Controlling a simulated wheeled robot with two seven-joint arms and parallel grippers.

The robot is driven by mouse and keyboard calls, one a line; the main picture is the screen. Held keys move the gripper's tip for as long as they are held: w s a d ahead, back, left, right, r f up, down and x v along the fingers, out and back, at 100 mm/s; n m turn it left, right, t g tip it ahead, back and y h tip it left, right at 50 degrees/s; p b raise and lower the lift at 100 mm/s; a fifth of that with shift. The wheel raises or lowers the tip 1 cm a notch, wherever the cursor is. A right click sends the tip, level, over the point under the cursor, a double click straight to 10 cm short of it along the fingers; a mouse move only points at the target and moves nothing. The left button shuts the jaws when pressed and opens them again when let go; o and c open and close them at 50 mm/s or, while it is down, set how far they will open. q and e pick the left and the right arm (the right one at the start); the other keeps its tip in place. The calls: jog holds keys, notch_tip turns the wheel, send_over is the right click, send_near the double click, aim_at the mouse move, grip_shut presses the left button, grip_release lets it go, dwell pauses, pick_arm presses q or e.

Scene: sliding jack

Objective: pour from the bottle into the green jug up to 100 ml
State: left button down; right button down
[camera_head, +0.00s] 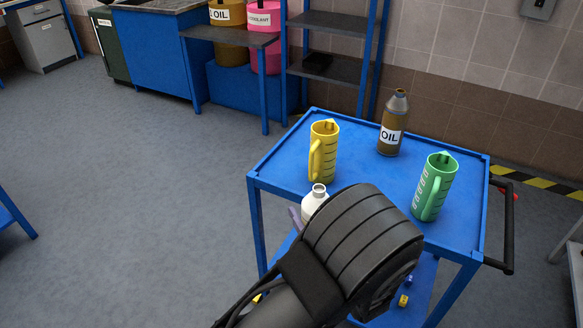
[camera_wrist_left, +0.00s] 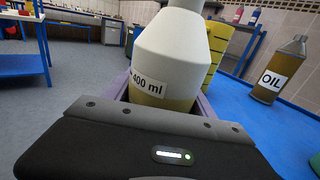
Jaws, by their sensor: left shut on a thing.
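A white bottle (camera_head: 312,203) stands upright at the front edge of the blue cart, partly hidden behind my left wrist. In the left wrist view the bottle (camera_wrist_left: 170,50) has a white upper part, a "400 ml" label and amber liquid below. My left gripper (camera_head: 297,217) is shut on it, with purple fingers (camera_wrist_left: 118,87) on both sides. The green jug (camera_head: 434,187), with marks and a handle, stands upright at the right of the cart. Only a bit of green shows at the right edge of the wrist view. Its inside is hidden. My right gripper is out of view.
On the cart top (camera_head: 275,172) stand a yellow jug (camera_head: 323,150) at the left and a brown oil bottle (camera_head: 393,125) at the back. A black handle (camera_head: 508,225) is on the cart's right side. The cart top between the jugs is clear.

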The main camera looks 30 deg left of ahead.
pick_arm(q)
jog(key=shift+t, duration=0.3)
jog(key=s+d+f, duration=0.2)
jog(key=d+f, duration=0.1)
jog(key=s+d+f, duration=0.1)
jog(key=d, duration=0.1)
jog(key=shift+d+f, duration=0.1)
jog(key=shift+f, duration=0.2)
jog(key=shift+w+r, duration=0.1)
jog(key=shift+r, duration=0.05)
jog(key=shift+r+p, duration=0.95)
jog(key=shift+f, duration=0.1)
